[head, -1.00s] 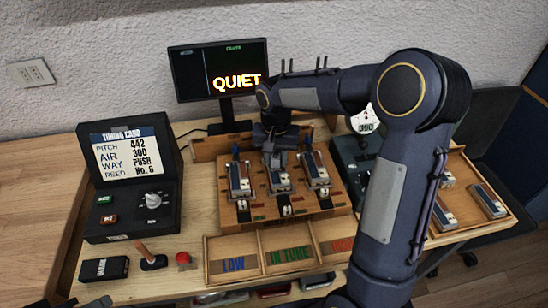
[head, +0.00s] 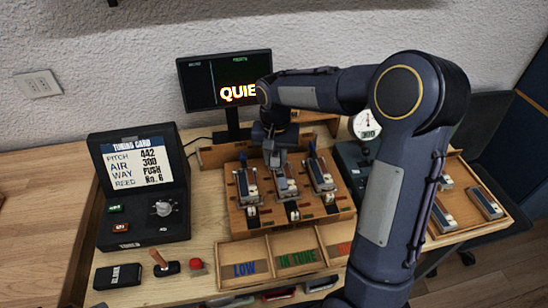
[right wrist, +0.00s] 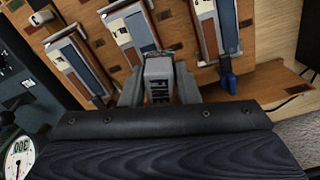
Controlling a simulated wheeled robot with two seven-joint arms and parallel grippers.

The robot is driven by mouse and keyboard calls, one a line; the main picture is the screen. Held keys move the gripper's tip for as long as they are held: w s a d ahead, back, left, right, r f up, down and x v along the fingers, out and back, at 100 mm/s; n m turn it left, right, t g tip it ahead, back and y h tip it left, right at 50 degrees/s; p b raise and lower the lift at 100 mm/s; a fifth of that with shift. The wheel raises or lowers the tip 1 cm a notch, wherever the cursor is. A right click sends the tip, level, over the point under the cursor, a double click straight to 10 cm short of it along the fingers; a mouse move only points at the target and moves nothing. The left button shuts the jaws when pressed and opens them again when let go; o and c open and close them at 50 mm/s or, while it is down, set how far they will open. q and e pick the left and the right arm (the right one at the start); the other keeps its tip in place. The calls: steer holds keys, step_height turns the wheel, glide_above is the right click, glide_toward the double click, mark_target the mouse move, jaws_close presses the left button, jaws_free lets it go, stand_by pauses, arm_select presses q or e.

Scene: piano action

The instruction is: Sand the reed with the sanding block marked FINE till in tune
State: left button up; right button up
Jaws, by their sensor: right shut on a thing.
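Three reed stations sit side by side on a wooden rack (head: 246,221): the left reed (head: 247,185), the middle reed (head: 285,182) and the right reed (head: 321,174). My right gripper (head: 275,158) is at the back end of the middle station. It is shut there, apparently on that station's lever, which its jaws hide. In the right wrist view the gripper (right wrist: 159,85) meets the end of the middle reed (right wrist: 132,27). The side stations show blue levers (right wrist: 228,80). I can make out no block marked FINE. My left gripper is out of view.
A monitor (head: 212,73) reads QUIET, partly covered by my arm. A tuning card (head: 140,163) reads 442, 300, PUSH, No. 6. Trays marked LOW (head: 244,269) and IN TUNE (head: 297,259) stand in front. A dial (head: 366,124) and a side tray (head: 456,228) are right.

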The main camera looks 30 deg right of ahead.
steer(key=shift+r+p, duration=1.5)
steer(key=shift+r, duration=0.65)
steer(key=shift+d, duration=0.1)
stand_by(0.4)
